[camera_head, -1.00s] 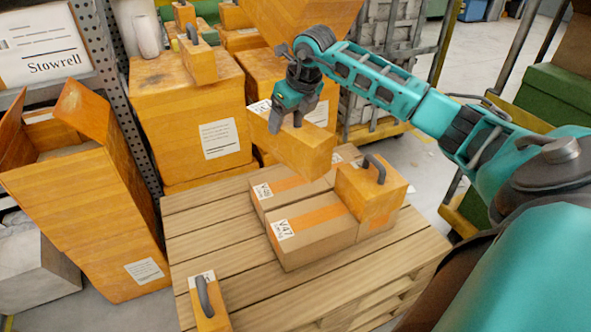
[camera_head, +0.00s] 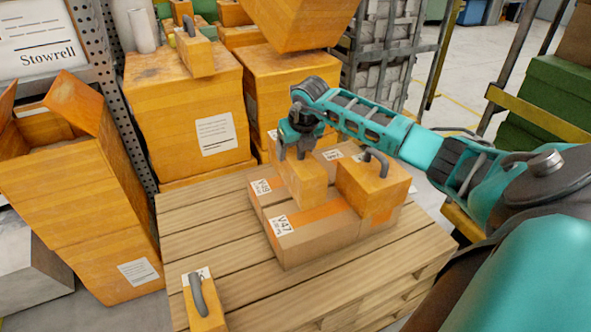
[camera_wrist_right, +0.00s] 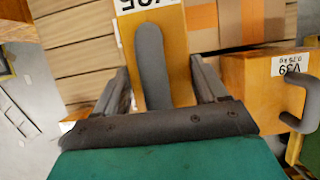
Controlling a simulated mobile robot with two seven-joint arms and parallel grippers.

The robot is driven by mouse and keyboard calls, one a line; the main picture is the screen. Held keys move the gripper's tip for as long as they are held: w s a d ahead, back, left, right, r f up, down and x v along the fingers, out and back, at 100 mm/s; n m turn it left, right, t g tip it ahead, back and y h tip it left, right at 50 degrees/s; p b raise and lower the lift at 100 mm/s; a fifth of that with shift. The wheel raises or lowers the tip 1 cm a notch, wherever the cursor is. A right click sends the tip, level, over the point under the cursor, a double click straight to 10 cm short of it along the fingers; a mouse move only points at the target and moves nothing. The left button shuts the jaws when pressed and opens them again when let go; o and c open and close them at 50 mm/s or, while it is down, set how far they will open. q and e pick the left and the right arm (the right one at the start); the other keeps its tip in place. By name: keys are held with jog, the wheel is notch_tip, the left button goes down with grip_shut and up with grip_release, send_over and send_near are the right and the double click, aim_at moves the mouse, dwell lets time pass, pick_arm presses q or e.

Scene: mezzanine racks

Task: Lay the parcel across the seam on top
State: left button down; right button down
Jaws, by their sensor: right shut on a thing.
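My right gripper (camera_head: 296,150) is shut on the handle of an orange parcel (camera_head: 306,185). The parcel is upright over the two brown boxes with orange tape, the V47 box (camera_head: 305,248) in front and another (camera_head: 258,197) behind. It hides part of the seam between them; I cannot tell whether it touches their tops. In the right wrist view the grey handle (camera_wrist_right: 152,65) lies between the fingers, with a white label at the parcel's far end. My left gripper is not in view.
The boxes stand on a wooden pallet (camera_head: 215,225). Another handled orange parcel (camera_head: 212,318) is at its front left corner. Large orange boxes (camera_head: 190,100) stand behind, and an open orange box (camera_head: 75,215) is at left. The pallet's left part is mostly clear.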

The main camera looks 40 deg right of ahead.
jog(key=shift+f, duration=0.15)
notch_tip(320, 180, down, 5)
jog(key=shift+f+b, duration=0.1)
jog(key=shift+b, duration=0.65)
jog(key=shift+w+f, duration=0.1)
jog(key=shift+f, duration=0.3)
jog(key=shift+c, duration=0.3)
grip_release()
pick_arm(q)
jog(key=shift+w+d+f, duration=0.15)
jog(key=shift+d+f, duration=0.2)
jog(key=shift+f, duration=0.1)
